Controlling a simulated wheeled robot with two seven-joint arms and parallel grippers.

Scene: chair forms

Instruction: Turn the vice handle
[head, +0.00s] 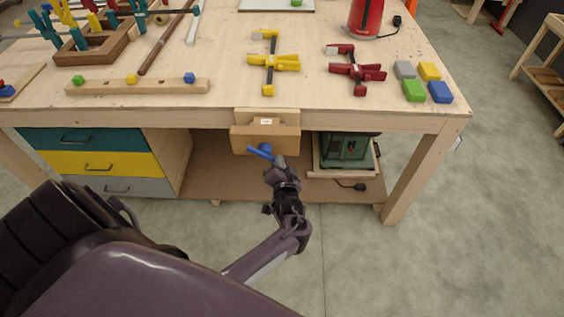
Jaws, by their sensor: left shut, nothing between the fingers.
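The wooden vice (265,138) is fixed to the front edge of the workbench (320,102), near the middle of the head view. Its blue handle (260,151) shows just below the front jaw, tilted down to the right. My left gripper (280,162) is at the right end of the handle, just under the vice. Its fingers are shut with nothing between them. I cannot tell whether the fingertips touch the handle. The gripper hides whatever lies directly behind it. My right gripper is not in view.
A yellow clamp (272,62), a red clamp (357,70) and several coloured blocks (414,90) lie on the benchtop. Coloured drawers (97,162) are below left. A green machine (346,150) sits on the lower shelf. The floor in front and to the right is clear.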

